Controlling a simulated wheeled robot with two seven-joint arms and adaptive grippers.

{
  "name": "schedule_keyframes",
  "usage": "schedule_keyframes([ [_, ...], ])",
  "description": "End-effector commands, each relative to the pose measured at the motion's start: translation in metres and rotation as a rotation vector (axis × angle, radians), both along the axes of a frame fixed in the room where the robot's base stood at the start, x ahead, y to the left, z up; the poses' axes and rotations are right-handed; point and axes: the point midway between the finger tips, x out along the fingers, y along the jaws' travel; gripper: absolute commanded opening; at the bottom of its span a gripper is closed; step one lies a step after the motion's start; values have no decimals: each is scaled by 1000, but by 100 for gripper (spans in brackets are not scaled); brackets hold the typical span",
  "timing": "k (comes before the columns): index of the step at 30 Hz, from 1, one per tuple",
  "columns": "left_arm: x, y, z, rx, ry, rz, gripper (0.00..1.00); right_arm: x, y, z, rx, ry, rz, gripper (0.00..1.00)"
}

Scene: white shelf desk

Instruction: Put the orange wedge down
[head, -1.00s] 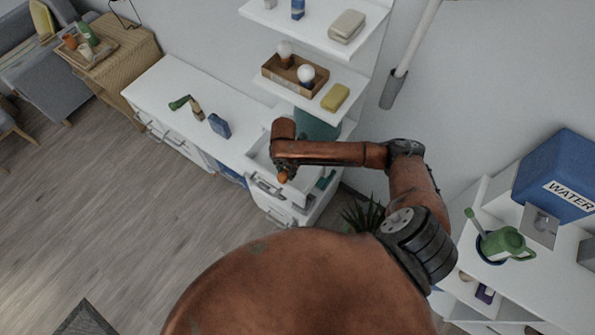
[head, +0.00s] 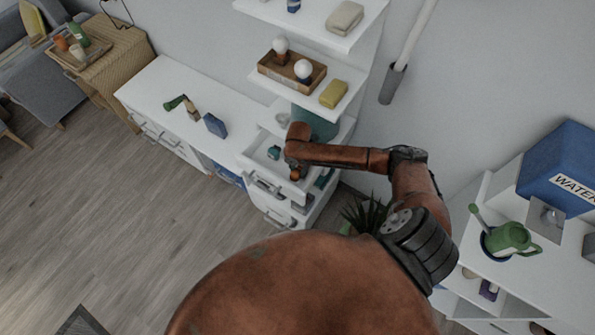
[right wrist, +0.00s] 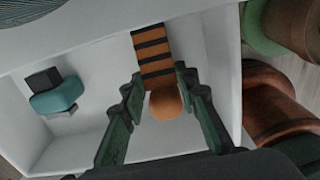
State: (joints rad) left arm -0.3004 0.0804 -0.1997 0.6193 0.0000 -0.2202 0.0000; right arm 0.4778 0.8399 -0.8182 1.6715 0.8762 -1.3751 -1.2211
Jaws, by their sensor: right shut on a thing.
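In the right wrist view, the orange wedge (right wrist: 153,55) shows as an orange piece with dark bands and a rounded orange end. My right gripper (right wrist: 162,88) has its teal fingers on either side of it and is shut on it. The wedge is over the open white drawer (right wrist: 215,60); I cannot tell whether it touches the drawer. In the head view, the drawer (head: 258,160) is pulled out below the shelf unit, and my right gripper is mostly hidden by my wrist. My left gripper is not in view.
A teal object (right wrist: 58,95) with a dark block lies at the drawer's left in the right wrist view. A blue object (head: 215,125) stands on the white desk beside the drawer. A wooden box with bulbs (head: 292,71) and a yellow block (head: 333,94) sit on the shelf above.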

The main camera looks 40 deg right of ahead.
Motion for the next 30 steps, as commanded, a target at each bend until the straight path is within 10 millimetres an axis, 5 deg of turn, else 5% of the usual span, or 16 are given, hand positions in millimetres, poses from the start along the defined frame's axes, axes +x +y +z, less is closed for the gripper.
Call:
schedule_keyframes([
  [1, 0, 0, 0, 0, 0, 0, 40, -2, 3, -2, 6, 4, 2, 0],
  [2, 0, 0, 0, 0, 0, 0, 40, -3, 3, -3, 7, 5, 3, 29],
  [9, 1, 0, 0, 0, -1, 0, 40, -2, 2, -2, 5, 4, 2, 46],
  [20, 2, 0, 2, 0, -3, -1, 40, -2, 2, 4, 3, 2, 1, 46],
  [30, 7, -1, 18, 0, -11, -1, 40, -1, 2, 69, 4, -1, 3, 46],
])
